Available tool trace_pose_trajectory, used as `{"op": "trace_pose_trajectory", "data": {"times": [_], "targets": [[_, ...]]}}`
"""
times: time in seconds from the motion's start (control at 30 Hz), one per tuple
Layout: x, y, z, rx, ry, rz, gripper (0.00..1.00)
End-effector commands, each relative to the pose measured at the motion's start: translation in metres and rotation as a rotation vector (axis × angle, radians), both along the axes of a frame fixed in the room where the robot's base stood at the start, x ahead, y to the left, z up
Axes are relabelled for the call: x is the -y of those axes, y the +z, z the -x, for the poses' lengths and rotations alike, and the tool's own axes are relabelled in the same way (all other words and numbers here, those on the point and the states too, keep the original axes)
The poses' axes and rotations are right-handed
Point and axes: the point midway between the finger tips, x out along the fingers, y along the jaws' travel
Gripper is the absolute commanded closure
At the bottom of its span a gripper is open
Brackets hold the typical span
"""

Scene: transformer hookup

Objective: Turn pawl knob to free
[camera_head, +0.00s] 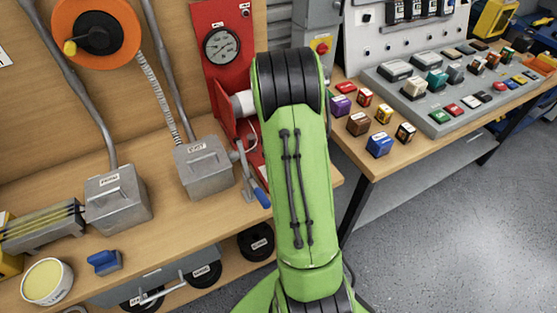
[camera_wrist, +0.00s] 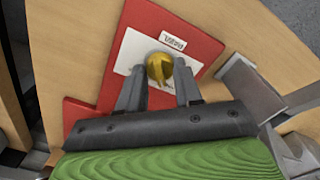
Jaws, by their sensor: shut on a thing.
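A yellow, rounded pawl knob (camera_wrist: 159,68) stands on a white plate (camera_wrist: 137,50) on a red panel (camera_wrist: 88,112) in the wrist view. My gripper (camera_wrist: 158,82) has one dark finger on each side of the knob and is shut on it. The knob's lower part is partly hidden between the fingers. A small printed label (camera_wrist: 172,41) sits beside the knob, upside down in this view. In the head view, my green arm hides the gripper and the knob.
In the head view, a red panel with a gauge (camera_head: 222,47) stands left of my arm, near a blue-handled lever (camera_head: 261,196). Grey boxes (camera_head: 118,199) and an orange reel (camera_head: 122,22) are further left.

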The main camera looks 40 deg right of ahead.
Motion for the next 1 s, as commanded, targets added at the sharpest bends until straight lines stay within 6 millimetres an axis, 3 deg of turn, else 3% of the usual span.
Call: {"op": "trace_pose_trajectory", "data": {"times": [0.33, 0.87, 0.9, 1.0], "targets": [[0.0005, 0.0009, -0.0010, 0.003, 0.132, 0.002, 0.96], [0.0006, 0.0009, -0.0010, 0.003, 0.152, 0.003, 0.96], [0.0006, 0.0009, -0.0010, 0.003, 0.152, 0.003, 0.61], [0.0005, 0.0007, -0.0007, 0.003, 0.152, 0.002, 0.46]]}}
